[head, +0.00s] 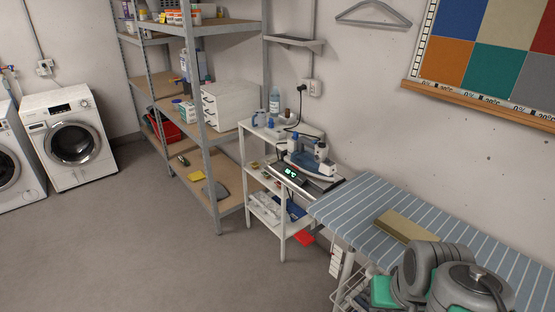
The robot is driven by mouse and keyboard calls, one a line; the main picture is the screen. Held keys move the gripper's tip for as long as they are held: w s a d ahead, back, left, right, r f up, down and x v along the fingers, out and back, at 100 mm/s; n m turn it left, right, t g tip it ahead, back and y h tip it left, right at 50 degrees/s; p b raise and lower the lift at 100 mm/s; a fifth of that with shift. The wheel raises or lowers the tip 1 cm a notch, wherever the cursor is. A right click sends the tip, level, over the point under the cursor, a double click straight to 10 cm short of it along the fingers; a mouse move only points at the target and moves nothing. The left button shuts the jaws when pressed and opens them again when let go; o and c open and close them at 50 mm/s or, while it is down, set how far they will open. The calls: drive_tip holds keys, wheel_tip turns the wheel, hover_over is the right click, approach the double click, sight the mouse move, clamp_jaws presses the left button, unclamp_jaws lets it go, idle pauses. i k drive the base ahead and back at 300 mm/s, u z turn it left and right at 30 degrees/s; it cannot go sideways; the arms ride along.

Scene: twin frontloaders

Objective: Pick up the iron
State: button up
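The iron (308,163) appears to be the blue, white and dark appliance near the picture's middle. Grey, rounded links of my own arm show at the bottom right, well apart from the iron. My gripper is not in view, so I cannot see what it holds.
A blue striped ironing board (345,205) runs right of the stand, with a tan block (405,226) on it. A metal shelving rack (213,190) stands left of the stand. A white washing machine (70,140) is at far left. The floor (130,240) in front is clear.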

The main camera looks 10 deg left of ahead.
sight(301, 158)
drive_tip(key=u, duration=0.8)
drive_tip(key=i, duration=1.05)
drive_tip(key=u, duration=0.6)
drive_tip(key=i, duration=1.45)
drive_tip(key=z, duration=0.4)
drive_tip(key=i, duration=0.55)
drive_tip(key=z, duration=0.25)
